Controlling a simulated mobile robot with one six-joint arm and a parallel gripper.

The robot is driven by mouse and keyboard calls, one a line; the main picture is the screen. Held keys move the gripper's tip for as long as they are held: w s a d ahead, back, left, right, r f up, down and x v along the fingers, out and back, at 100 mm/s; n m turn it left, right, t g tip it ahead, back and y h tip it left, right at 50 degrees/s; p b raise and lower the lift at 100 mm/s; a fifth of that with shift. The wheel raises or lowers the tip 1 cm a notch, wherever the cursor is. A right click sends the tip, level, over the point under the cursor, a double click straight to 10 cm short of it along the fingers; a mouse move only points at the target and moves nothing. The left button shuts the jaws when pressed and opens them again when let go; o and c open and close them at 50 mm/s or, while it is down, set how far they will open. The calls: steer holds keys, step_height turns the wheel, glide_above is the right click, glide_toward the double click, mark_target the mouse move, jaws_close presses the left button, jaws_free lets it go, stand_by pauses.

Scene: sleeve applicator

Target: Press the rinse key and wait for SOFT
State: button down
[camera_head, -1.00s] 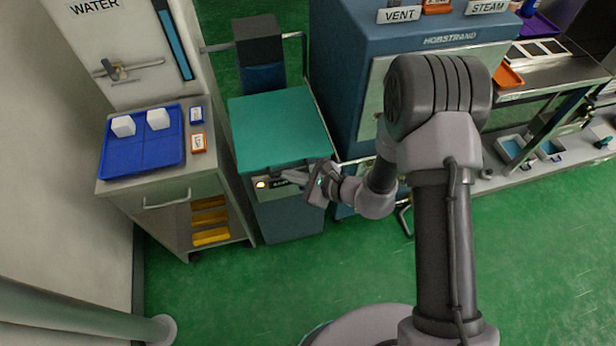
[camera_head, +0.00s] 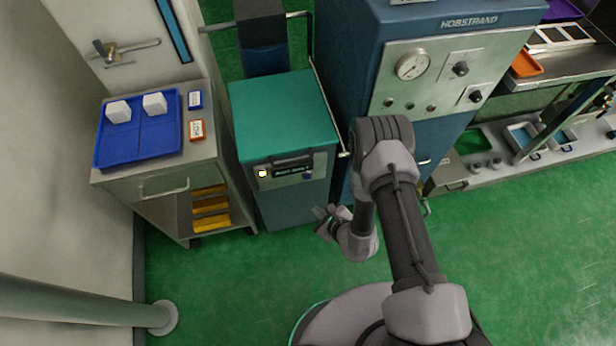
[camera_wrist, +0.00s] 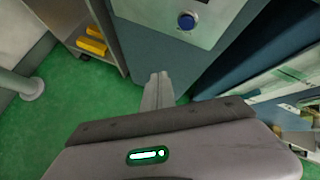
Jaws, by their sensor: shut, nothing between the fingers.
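The teal-topped cabinet (camera_head: 284,118) has a grey front panel with a small lit pale-yellow lamp or key (camera_head: 262,173) at its left. A dark display (camera_head: 292,171) with small white lettering sits beside it; I cannot read the word. The wrist view shows a round blue key (camera_wrist: 187,21) on the grey panel (camera_wrist: 205,36). No label on it is legible. My gripper (camera_head: 318,212) is below and right of the panel, apart from it. In the wrist view my gripper's fingers (camera_wrist: 160,76) are together and empty, with the blue key beyond them.
A steel cart (camera_head: 205,150) with a blue tray (camera_head: 140,153) holding white blocks stands left of the cabinet. The blue Hobstrand machine (camera_head: 350,75) with a gauge stands to the right. A grey pipe (camera_head: 80,304) is at lower left. Green floor (camera_head: 230,280) is clear in front.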

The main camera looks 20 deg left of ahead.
mark_target(307, 177)
steer(key=w+a+b, duration=0.2)
steer(key=w+a, duration=0.2)
steer(key=w, duration=0.3)
steer(key=shift+w+a+b, duration=0.3)
steer(key=shift+a+b, duration=0.05)
steer(key=shift+b, duration=0.05)
steer(key=shift+w, duration=0.1)
stand_by(1.7)
steer(key=shift+w+a, duration=0.2)
steer(key=shift+w, duration=0.1)
steer(key=shift+w+a+b, duration=0.2)
steer(key=shift+w+b, duration=0.1)
steer(key=shift+b, duration=0.15)
stand_by(0.7)
steer(key=shift+s+d, duration=0.4)
steer(key=shift+s, duration=0.3)
